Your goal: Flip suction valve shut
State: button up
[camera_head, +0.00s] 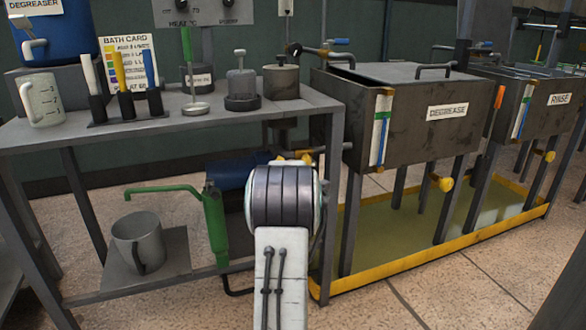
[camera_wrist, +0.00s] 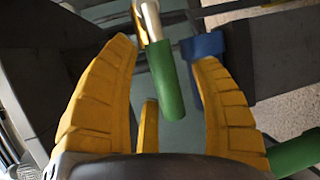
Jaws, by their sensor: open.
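In the wrist view, a lever with a green sleeve (camera_wrist: 166,80) on a pale stem lies between the yellow fingers of my gripper (camera_wrist: 165,52). It looks like the valve handle, but its body is hidden. The fingers are open, with a gap on both sides of the sleeve. In the head view, my arm hides the lever and nearly all of my gripper; only a little yellow (camera_head: 304,158) shows past it. The blue pump body (camera_head: 236,170) is just left of my arm, beside the green hand pump (camera_head: 214,225). Part of blue also shows behind the right finger (camera_wrist: 203,47).
The grey bench (camera_head: 60,135) is above left, with pots, brushes and a mug on top. A metal jug (camera_head: 138,243) stands on the lower shelf. The degrease tank (camera_head: 420,150) stands right, over a yellow-rimmed tray (camera_head: 400,268). Tiled floor is open at front right.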

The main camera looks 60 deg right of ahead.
jog(key=shift+c, duration=0.2)
grip_shut()
dwell(0.4)
